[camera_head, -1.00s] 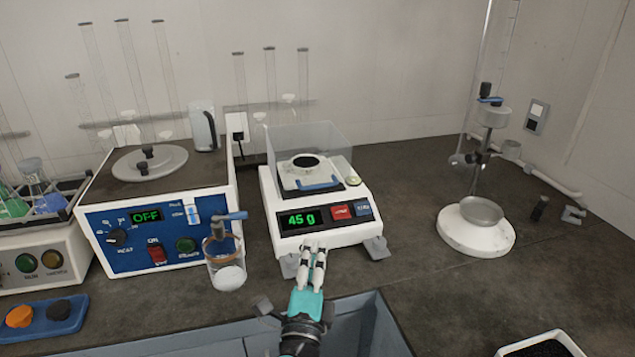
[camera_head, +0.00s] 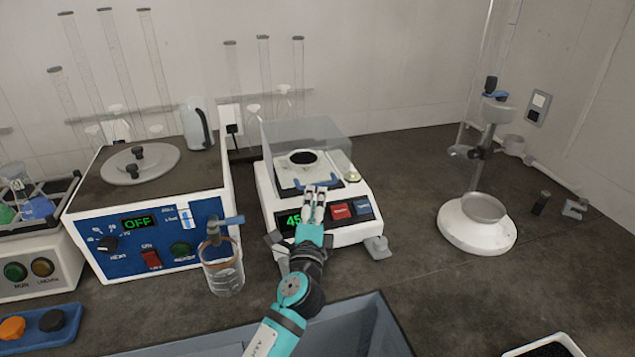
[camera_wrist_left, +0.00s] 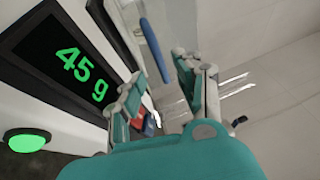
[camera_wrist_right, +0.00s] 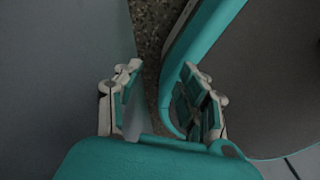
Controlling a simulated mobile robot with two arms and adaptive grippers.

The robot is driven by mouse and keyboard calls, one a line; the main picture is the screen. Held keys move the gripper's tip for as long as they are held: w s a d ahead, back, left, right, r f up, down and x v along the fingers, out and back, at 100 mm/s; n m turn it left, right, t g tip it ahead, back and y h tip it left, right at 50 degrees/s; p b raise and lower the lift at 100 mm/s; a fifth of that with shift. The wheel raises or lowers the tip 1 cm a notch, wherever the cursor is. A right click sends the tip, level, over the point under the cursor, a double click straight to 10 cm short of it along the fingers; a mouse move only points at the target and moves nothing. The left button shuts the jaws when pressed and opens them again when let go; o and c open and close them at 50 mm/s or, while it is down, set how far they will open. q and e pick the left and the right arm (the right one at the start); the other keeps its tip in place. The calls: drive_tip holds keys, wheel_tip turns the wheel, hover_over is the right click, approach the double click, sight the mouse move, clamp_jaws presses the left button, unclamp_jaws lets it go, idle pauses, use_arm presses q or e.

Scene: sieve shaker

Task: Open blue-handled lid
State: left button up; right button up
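The balance (camera_head: 308,228) stands at the middle of the counter, with a clear box-shaped cover (camera_head: 312,142) on top. A blue handle (camera_head: 320,185) shows at the front of the cover; it also appears in the left wrist view (camera_wrist_left: 157,50). My left gripper (camera_head: 315,192) is at the balance's front, its fingertips just at the handle in the head view. In the left wrist view its fingers (camera_wrist_left: 160,78) are apart, with the handle beyond them; I cannot tell whether they touch it. My right gripper (camera_wrist_right: 160,95) is open and empty, outside the head view.
A glass beaker (camera_head: 224,270) stands left of the balance, before a blue-fronted heater box (camera_head: 150,245) reading OFF. A white round-based stand (camera_head: 477,232) is at the right. A grey bin (camera_head: 385,330) lies at the front edge. The counter between balance and stand is clear.

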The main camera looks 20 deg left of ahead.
sight(318, 186)
use_arm(q)
drive_tip(key=x, duration=0.5)
drive_tip(key=shift+w+a, duration=0.1)
drive_tip(key=shift+w, duration=0.2)
clamp_jaws()
